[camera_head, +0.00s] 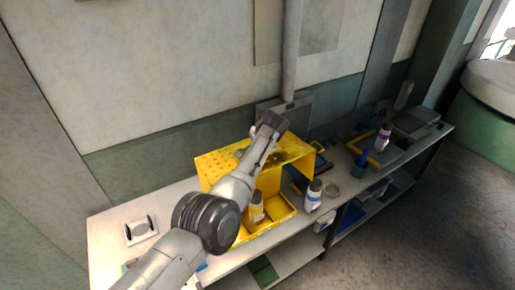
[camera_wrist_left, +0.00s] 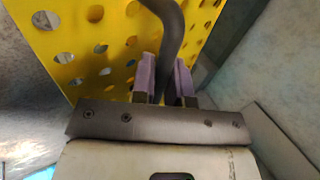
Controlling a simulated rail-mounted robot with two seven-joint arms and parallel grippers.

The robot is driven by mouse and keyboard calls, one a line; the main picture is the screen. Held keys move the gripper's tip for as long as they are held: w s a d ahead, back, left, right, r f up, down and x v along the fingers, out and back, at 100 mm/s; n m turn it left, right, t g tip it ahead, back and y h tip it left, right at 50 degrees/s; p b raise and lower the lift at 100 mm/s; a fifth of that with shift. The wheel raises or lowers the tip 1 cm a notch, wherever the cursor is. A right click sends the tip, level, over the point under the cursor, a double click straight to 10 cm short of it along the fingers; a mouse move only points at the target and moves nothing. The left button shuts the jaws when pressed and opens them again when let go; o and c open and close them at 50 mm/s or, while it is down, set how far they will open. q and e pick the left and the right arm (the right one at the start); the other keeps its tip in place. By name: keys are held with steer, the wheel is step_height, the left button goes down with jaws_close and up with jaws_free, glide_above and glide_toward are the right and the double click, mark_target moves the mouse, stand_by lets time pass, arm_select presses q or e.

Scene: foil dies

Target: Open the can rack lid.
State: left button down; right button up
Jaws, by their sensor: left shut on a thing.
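The yellow can rack (camera_head: 285,207) stands on the bench in the head view, with its front open. Its perforated yellow lid (camera_head: 221,164) lies across the top and fills the upper part of the left wrist view (camera_wrist_left: 75,40). A dark curved handle (camera_wrist_left: 172,28) shows against the lid. My left gripper (camera_wrist_left: 166,68) is shut on the handle, with a purple-grey finger on either side. In the head view my left arm reaches over the rack and hides part of it and the grip. My right gripper is not in view.
An orange-brown bottle (camera_head: 256,207) stands at the rack's front. A white bottle (camera_head: 313,195) stands right of the rack. A white device (camera_head: 141,230) sits at the bench's left end. A purple-capped bottle (camera_head: 382,137) stands farther right. The wall is close behind the rack.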

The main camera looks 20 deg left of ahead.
arm_select(q)
steer(key=shift+s+f, duration=0.1)
steer(key=shift+f, duration=0.4)
steer(key=c, duration=1.4)
jaws_free()
steer(key=shift+o, duration=1.3)
steer(key=shift+r, duration=0.3)
steer(key=shift+d+r, duration=0.1)
steer(key=shift+s+d+r, duration=0.1)
steer(key=shift+d+r, duration=0.1)
steer(key=shift+r, duration=0.25)
steer(key=b+v, duration=0.2)
steer(key=v, duration=1)
steer(key=shift+r, duration=0.25)
